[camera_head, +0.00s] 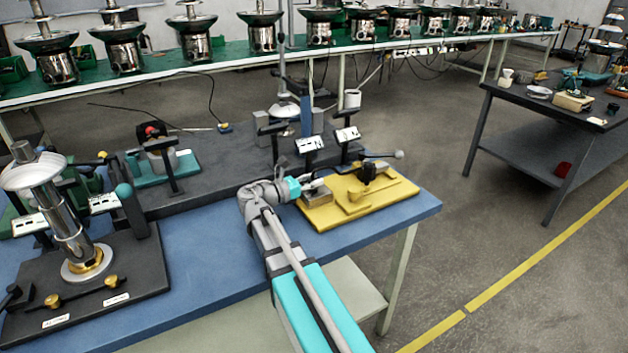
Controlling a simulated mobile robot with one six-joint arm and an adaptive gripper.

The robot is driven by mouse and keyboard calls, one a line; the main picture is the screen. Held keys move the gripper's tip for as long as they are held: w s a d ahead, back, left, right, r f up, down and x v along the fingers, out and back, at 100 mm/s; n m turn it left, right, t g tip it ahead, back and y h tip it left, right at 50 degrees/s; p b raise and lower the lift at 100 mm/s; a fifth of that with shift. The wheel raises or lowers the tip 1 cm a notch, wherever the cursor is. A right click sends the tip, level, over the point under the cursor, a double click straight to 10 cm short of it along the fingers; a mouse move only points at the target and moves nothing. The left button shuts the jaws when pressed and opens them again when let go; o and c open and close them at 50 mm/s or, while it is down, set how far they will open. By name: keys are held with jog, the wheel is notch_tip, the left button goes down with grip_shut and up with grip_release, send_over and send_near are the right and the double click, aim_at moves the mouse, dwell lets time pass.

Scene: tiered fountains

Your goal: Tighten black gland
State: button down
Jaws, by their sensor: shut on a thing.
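My gripper (316,184) is low over the left part of a yellow board (392,205) on the blue table. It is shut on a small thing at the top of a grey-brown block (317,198). The thing between the fingers is too small and too covered to make out. A black fitting (368,172) stands on the yellow board to the right of my gripper, apart from it. A dark lever with a grey ball end (398,154) is beside this fitting. I cannot tell which part is the black gland.
Black stands with white labels (347,134) rise behind the yellow board. A metal column fixture (70,230) stands on a dark plate at the left. A teal base (178,172) holds another fixture. The blue table (212,262) is clear left of my arm.

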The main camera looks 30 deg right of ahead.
jog(key=shift+w+m+g, duration=0.1)
jog(key=shift+m+g, duration=0.3)
jog(key=shift+g, duration=0.2)
dwell(0.3)
jog(key=shift+w+m+g, duration=0.1)
jog(key=shift+m+g, duration=1)
jog(key=shift+g, duration=0.6)
jog(key=shift+s+m+g+y, duration=0.2)
jog(key=shift+m+g+y, duration=0.7)
jog(key=shift+m+g, duration=0.95)
jog(key=shift+n+g, duration=0.25)
jog(key=shift+g, duration=0.3)
jog(key=shift+c, duration=2)
grip_release()
